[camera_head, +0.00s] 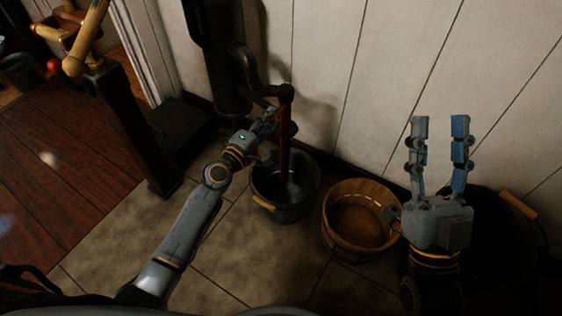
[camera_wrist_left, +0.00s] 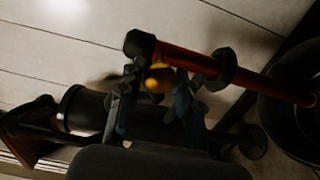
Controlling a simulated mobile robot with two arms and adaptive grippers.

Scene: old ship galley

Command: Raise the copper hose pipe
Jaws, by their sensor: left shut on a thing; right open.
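The copper hose pipe (camera_head: 284,150) hangs down from a black spout by the wall, its lower end over a dark bucket. In the left wrist view the reddish pipe (camera_wrist_left: 267,86) runs from a black end fitting (camera_wrist_left: 141,44) past a black collar toward the bucket. My left gripper (camera_head: 272,120) is shut at the upper part of the pipe, just below the spout; its fingers (camera_wrist_left: 160,105) show beside the pipe there. The exact contact is dark and partly hidden. My right gripper (camera_head: 440,125) is open and empty, fingers up, in front of the wall at the right.
The dark bucket (camera_head: 264,203) stands under the pipe. A wooden tub (camera_head: 333,235) stands to its right, and a dark bucket with a wooden handle (camera_head: 518,204) is behind my right gripper. A black post (camera_head: 122,120) stands at left. Tiled floor lies clear in front.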

